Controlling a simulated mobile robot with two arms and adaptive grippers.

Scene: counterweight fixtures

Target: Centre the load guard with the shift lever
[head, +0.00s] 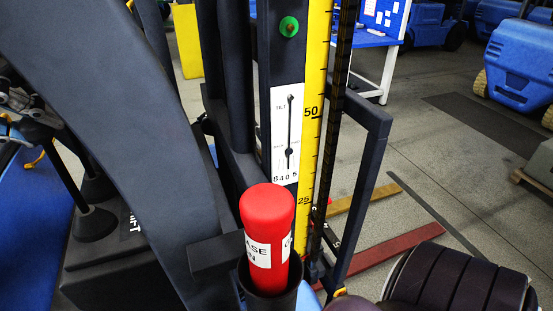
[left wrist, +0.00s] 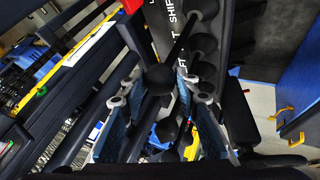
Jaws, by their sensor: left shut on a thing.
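My left gripper (head: 22,112) is at the left edge of the head view, partly cut off. In the left wrist view its fingers (left wrist: 163,82) stand on either side of a black ball knob on a rod, which I take as the shift lever (left wrist: 160,76); the exact contact is hard to see. The rod rises from a boot beside the printed word SHIFT. A dark upright frame (head: 378,150) right of the mast in the head view may be the load guard; whether it is centred is unclear.
A red cylinder (head: 267,215) stands in a dark cup in front of the mast. A yellow scale (head: 314,110) runs up the mast. Other lever boots (head: 95,223) are at the left. Blue vehicles (head: 520,60) stand on the grey floor behind.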

